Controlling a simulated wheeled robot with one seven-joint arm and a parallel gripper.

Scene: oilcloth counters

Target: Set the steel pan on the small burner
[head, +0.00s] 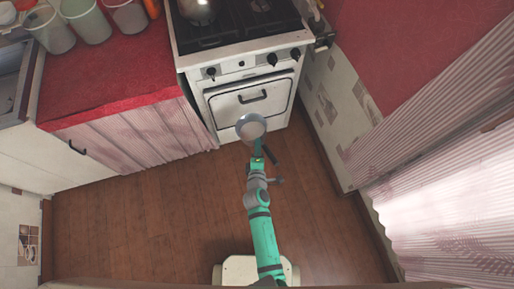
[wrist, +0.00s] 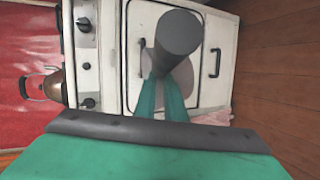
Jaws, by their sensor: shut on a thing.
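The steel pan (head: 251,126) is a small round grey pan with a dark handle (head: 270,154). It hangs in the air in front of the stove's oven door. My gripper (head: 257,152) is shut on the pan's handle. In the wrist view the thick dark handle (wrist: 179,33) points toward the camera between the teal fingers of my gripper (wrist: 165,90), with part of the grey pan (wrist: 183,75) behind it. The stove top (head: 225,35) is dark and only partly in view at the top; I cannot tell which burner is the small one.
A metal kettle (head: 198,12) stands on the left of the stove top and also shows in the wrist view (wrist: 53,86). A red-covered counter (head: 110,75) with several canisters (head: 90,20) is to the left. A tiled wall (head: 325,100) is close on the right. The wooden floor (head: 150,215) is clear.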

